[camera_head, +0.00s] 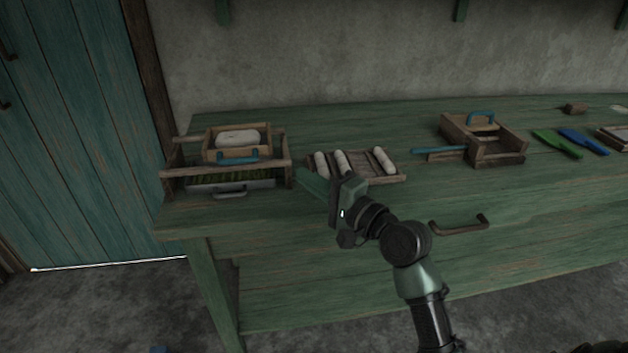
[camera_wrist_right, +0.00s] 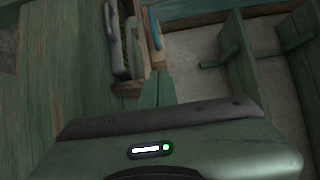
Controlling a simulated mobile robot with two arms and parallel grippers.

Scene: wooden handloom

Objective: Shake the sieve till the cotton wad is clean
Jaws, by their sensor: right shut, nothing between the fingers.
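The sieve (camera_head: 208,146), a small wooden frame with a blue handle (camera_head: 238,160) on its front, sits on a wooden stand (camera_head: 168,172) at the bench's left end. The white cotton wad (camera_head: 238,137) lies in it; I cannot tell from here how clean it is. My right gripper (camera_head: 303,174) is shut and empty, just right of the stand and in front of the tray of rolls. In the right wrist view its fingers (camera_wrist_right: 158,88) are together, close to a wooden edge and a blue handle (camera_wrist_right: 155,27). My left gripper is not in view.
A tray (camera_head: 398,178) holds white rolls. Further right are a wooden box (camera_head: 505,158) with blue handles, a green brush (camera_head: 556,143) and a blue one (camera_head: 583,141). The bench front right of my gripper is clear.

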